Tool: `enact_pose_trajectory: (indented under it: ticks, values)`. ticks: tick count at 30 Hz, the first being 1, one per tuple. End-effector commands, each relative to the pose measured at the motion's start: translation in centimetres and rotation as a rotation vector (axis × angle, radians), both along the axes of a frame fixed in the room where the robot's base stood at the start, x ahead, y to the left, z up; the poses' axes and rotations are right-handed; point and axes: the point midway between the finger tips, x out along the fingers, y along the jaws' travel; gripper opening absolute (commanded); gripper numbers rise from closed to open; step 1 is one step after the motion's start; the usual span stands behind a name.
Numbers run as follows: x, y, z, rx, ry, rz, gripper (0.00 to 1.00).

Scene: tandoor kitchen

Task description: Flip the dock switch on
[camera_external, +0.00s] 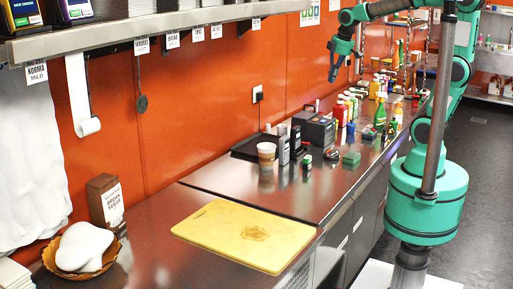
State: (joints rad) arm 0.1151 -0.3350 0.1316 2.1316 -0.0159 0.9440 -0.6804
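I cannot tell for sure which thing is the dock switch. A small white wall plate with a dark part (257,94) is on the orange wall, above the counter; its setting is too small to read. A dark boxy appliance (315,127) stands on the counter near the wall; no switch on it can be made out. My gripper (332,79) hangs in the air, fingers down, above the far part of the counter, higher than the appliance and to the right of the wall plate. It seems to touch nothing. Its finger gap is too small to judge.
Bottles and jars (350,104) crowd the counter beyond the appliance. A cup (266,155), dark containers (283,147) and a green block (351,158) stand nearer. A yellow cutting board (244,235) lies in front. A metal shelf (150,28) overhangs the left wall.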

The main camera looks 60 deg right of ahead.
Motion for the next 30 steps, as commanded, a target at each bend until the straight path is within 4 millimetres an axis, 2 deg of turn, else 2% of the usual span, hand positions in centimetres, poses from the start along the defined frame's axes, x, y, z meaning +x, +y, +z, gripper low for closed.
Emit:
enact_pose_trajectory:
  ticks: [14, 23, 30]
  values:
    - [8.1, -4.4, -3.7, -0.061, 0.127, 0.270, 0.00]
    - [12.6, -7.5, -7.4, -0.077, 0.202, 0.448, 0.00]
    - [15.8, -10.1, -11.0, -0.078, 0.258, 0.592, 0.00]
